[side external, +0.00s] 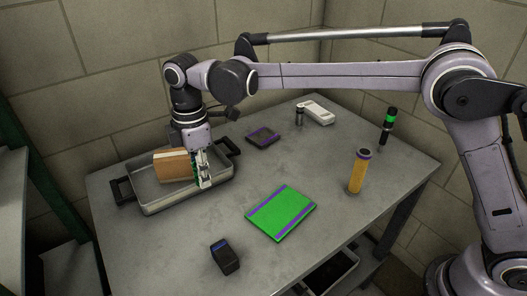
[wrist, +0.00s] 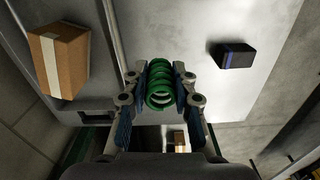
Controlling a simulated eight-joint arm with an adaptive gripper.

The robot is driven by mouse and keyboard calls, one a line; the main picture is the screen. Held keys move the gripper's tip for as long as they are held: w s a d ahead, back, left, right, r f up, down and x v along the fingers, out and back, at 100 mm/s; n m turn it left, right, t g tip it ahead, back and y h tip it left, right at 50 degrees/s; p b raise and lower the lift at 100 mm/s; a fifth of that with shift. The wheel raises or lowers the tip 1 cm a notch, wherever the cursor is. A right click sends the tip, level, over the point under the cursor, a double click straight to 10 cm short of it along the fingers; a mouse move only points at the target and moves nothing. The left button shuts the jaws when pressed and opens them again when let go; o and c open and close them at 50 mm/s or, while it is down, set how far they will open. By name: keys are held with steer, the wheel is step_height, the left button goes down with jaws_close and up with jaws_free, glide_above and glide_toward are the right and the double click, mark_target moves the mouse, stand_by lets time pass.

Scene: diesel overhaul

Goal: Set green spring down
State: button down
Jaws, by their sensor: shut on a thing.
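My gripper (side external: 203,172) is shut on the green spring (wrist: 160,84), which sits between its two fingers in the wrist view. The spring's coils face the wrist camera. In the side view the fingers mostly hide it. My gripper points down at the right part of a grey metal tray (side external: 180,201) with black handles, just right of the cardboard box. I cannot tell whether the spring touches any surface.
The cardboard box (side external: 172,166) stands in the tray, close left of my gripper. A green mat with purple edges (side external: 281,213) lies bare on the table. A dark block (side external: 225,257), an orange cylinder (side external: 359,171) and a dark purple-striped item (side external: 263,138) stand apart.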

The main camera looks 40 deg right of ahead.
steer(key=w+d+r, duration=0.1)
steer(key=w+d, duration=0.2)
steer(key=d, duration=1)
steer(key=s+d+m, duration=0.1)
steer(key=s+d, duration=0.3)
steer(key=d, duration=0.7)
steer(key=s+d, duration=0.4)
steer(key=d, duration=0.7)
steer(key=s+d+m, duration=0.1)
steer(key=s+d, duration=0.3)
steer(key=d, duration=0.7)
glide_above(322, 161)
step_height(322, 161, down, 7)
steer(key=shift+s+f, duration=0.15)
steer(key=shift+f, duration=2.05)
steer(key=c, duration=1.1)
jaws_free()
steer(key=shift+f, duration=0.1)
